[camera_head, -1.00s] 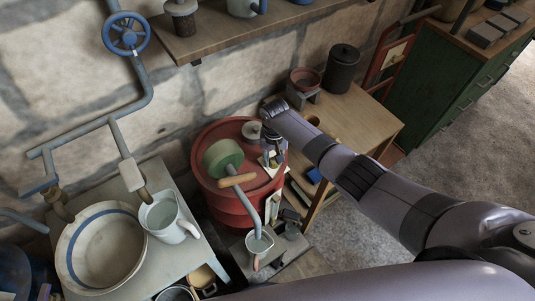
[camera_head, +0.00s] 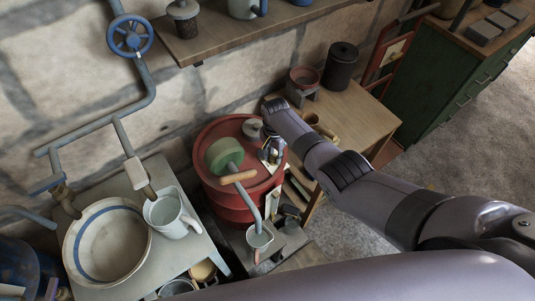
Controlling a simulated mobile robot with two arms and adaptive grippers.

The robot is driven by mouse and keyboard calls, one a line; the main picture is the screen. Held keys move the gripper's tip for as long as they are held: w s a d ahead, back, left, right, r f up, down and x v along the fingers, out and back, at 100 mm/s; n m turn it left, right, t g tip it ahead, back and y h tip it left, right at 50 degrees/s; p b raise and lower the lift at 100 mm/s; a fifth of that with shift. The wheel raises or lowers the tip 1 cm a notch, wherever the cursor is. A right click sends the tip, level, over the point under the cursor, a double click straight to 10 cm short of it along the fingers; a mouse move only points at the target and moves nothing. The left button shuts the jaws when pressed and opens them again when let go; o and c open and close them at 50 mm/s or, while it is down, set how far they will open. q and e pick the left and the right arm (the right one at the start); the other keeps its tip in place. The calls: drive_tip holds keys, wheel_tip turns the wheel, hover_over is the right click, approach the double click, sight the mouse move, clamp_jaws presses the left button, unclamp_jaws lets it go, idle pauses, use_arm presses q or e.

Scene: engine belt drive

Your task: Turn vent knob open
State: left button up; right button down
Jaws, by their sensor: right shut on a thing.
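The red drum (camera_head: 220,196) stands against the stone wall, with a green wheel (camera_head: 224,153) and a wooden handle (camera_head: 238,177) on or over its top. A grey cap (camera_head: 252,128) sits towards the back of the top. My right gripper (camera_head: 270,156) reaches down to the right side of the drum top, beside a pale plate. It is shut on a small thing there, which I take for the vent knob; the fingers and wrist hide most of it. My left gripper is out of view.
A wooden table (camera_head: 352,112) with a dark canister (camera_head: 341,66) is behind my right arm. A side table with a white basin (camera_head: 105,242) and a jug (camera_head: 171,214) is at left. A blue valve wheel (camera_head: 130,36) is on the wall pipe.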

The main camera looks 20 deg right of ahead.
sight(272, 157)
idle(0.4)
drive_tip(key=c, duration=1.3)
unclamp_jaws()
drive_tip(key=shift+w+r, duration=0.1)
drive_tip(key=shift+r, duration=0.05)
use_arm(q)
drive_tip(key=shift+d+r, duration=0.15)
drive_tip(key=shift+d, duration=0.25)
use_arm(e)
drive_tip(key=r, duration=1.2)
drive_tip(key=shift+a, duration=0.2)
